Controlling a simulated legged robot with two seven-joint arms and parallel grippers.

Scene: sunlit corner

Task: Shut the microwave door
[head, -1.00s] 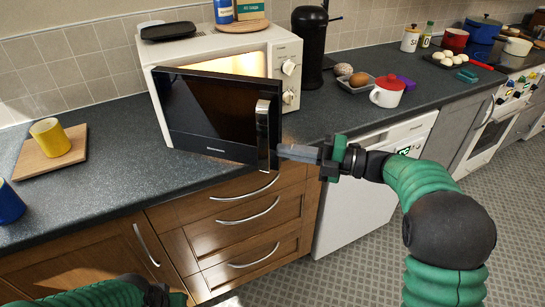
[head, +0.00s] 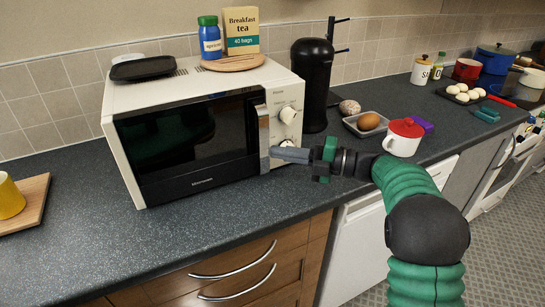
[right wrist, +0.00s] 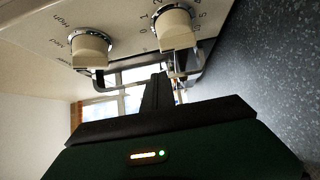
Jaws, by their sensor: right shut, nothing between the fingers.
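The white microwave (head: 285,95) stands on the dark counter. Its black glass door (head: 190,140) lies against the front, with no clear gap in the head view. I cannot tell whether it is latched. The upright silver handle (head: 264,140) is at the door's right edge, beside the control knobs. My right gripper (head: 274,154) is shut and empty, its tips at the lower handle, touching or very close. In the right wrist view, the shut fingers (right wrist: 157,95) point towards the handle (right wrist: 135,78) below two cream knobs (right wrist: 92,46). My left gripper is out of view.
A black tray (head: 143,68), a blue jar (head: 209,38) and a tea box (head: 242,30) on a wooden board stand on the microwave.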

